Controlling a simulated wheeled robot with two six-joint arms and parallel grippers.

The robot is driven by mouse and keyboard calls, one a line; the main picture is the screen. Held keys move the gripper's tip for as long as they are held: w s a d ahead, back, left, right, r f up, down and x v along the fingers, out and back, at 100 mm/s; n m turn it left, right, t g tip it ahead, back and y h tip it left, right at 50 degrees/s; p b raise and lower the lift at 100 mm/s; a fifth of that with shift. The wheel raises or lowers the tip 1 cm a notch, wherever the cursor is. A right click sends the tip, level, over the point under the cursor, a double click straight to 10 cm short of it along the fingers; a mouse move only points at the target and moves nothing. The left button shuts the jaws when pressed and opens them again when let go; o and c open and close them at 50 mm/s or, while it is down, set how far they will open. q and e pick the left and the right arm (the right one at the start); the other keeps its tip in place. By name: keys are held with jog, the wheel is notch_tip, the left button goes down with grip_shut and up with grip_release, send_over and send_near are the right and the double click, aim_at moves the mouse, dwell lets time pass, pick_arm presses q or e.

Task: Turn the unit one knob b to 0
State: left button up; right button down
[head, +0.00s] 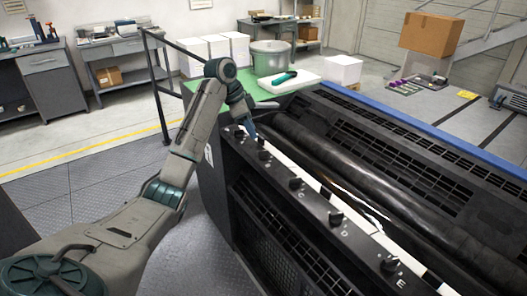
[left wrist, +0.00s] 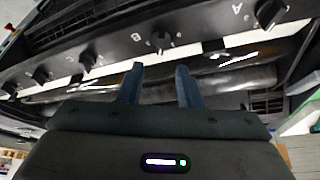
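Knob b (head: 264,154) is a small black knob on the black side rail of the ink unit, in a row with other lettered knobs. It also shows in the left wrist view (left wrist: 160,40), by the letter B, just beyond my fingertips. My left gripper (head: 251,132) is above the rail close to knob b. In the left wrist view its two blue fingers (left wrist: 160,68) are apart with nothing between them, pointing toward knob b. The knob's exact setting is too small to read. My right gripper is not in view.
Knob A (left wrist: 270,14) and knob C (left wrist: 88,58) flank knob b on the rail. A long dark roller (head: 340,170) runs beside the rail. A green bucket (head: 270,57) and a white board (head: 289,83) are on the green surface at the unit's far end.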

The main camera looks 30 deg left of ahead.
aim_at(263, 151)
pick_arm(q)
jog(key=p+x, duration=0.2)
jog(key=x, duration=0.5)
jog(key=shift+w+d+f, duration=0.1)
jog(key=shift+w+f, duration=0.05)
jog(key=shift+f, duration=0.15)
jog(key=shift+w+d+f, duration=0.1)
jog(key=shift+d+f, duration=0.1)
jog(key=shift+f, duration=0.3)
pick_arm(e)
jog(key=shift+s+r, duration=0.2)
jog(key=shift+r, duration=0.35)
pick_arm(q)
grip_shut()
